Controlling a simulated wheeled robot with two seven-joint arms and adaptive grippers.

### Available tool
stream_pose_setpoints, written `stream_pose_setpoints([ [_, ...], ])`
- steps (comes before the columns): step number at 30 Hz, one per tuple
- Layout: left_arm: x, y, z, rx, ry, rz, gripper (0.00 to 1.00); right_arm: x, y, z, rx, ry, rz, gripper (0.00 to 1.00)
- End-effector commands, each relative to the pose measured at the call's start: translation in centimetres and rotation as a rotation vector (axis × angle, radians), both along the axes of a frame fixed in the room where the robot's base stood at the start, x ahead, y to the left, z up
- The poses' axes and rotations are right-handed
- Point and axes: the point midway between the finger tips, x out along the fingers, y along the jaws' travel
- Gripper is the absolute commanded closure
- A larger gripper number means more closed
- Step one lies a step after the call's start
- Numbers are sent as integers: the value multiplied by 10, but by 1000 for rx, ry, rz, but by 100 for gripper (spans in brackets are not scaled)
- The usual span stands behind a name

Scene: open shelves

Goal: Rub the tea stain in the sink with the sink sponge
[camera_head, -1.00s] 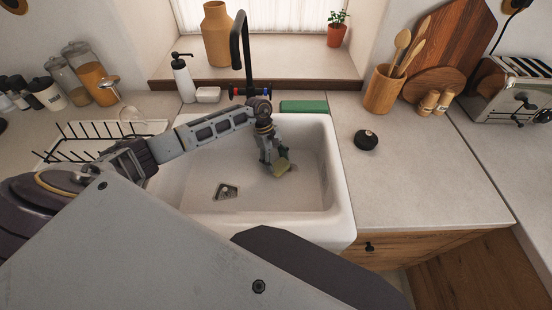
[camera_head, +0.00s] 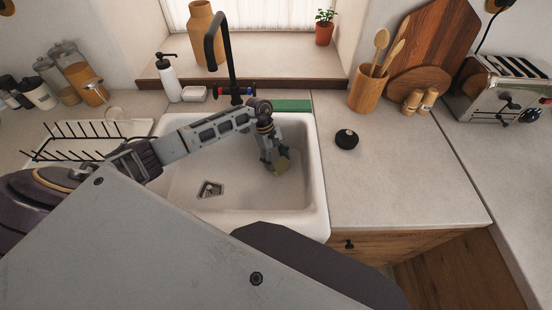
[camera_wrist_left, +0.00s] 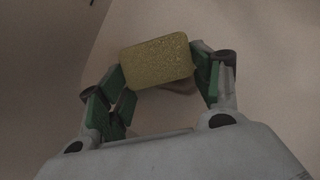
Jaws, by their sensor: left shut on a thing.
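The sponge (camera_head: 283,167) is a yellowish block low in the right part of the white sink (camera_head: 235,195). My left gripper (camera_head: 275,157) reaches in from the left and is shut on it. In the left wrist view the sponge (camera_wrist_left: 157,60) sits between the green-padded fingers of the left gripper (camera_wrist_left: 158,78). A small brownish patch (camera_wrist_left: 180,87) shows just below the sponge there; I cannot tell if it is the tea stain or shadow. Whether the sponge touches the basin is unclear. My right gripper is out of view.
The black tap (camera_head: 231,60) rises behind the sink, near my left arm. A soap dispenser (camera_head: 170,80) and a green block (camera_head: 291,105) are at the back. A dish rack (camera_head: 85,135) stands left. A round black object (camera_head: 346,139) lies on the mostly clear right counter.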

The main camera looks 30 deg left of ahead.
Motion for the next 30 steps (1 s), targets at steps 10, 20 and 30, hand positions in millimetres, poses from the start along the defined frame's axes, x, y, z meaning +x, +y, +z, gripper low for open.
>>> stream_pose_setpoints([
  [10, -1, 0, -1, 0, 1, -8, 61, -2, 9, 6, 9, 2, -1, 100],
  [20, -1, 2, -2, 2, 0, -10, 61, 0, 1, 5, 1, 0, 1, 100],
  [30, -2, 3, -2, 1, 1, -7, 61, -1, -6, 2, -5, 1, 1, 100],
])
